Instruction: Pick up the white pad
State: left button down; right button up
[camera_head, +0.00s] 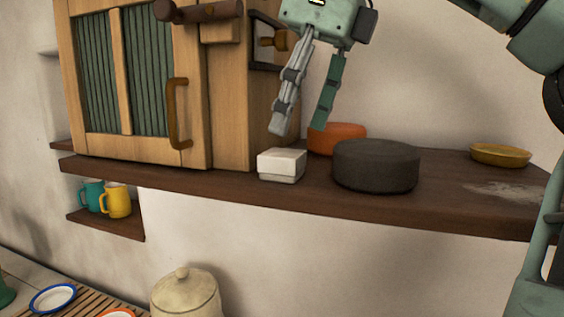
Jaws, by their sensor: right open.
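The white pad (282,165) looks like a small white block with a lid-like upper part. It sits on the dark wooden shelf (240,193), near the shelf's front edge. My right gripper (297,129) hangs above and slightly behind the white pad, pointing down. Its two fingers are apart with nothing between them. They appear not to touch the pad. My left gripper is not in view.
A dark round pot (376,166) stands close to the pad's right, with an orange dish (345,137) behind. A yellow dish (500,155) is at the far right. A wooden cabinet (160,80) stands on the left. Mugs (117,201) sit on a lower shelf.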

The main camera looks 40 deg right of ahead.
aim_at(286, 153)
jog(key=shift+w+d+f, duration=0.1)
jog(key=shift+w+f, duration=0.05)
jog(key=shift+f, duration=0.15)
jog(key=x, duration=0.1)
jog(key=p+x, duration=0.1)
jog(key=x, duration=0.1)
jog(key=shift+d+f, duration=0.15)
jog(key=shift+f, duration=0.6)
jog(key=shift+w+f, duration=0.15)
jog(key=shift+w+a+f, duration=0.1)
jog(key=shift+a, duration=0.1)
jog(key=shift+c, duration=1.1)
jog(key=c, duration=0.9)
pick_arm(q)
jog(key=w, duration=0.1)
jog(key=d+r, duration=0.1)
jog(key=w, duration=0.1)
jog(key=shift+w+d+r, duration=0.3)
pick_arm(e)
jog(key=shift+c, duration=0.9)
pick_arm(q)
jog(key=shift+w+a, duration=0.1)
pick_arm(e)
jog(key=shift+d, duration=0.1)
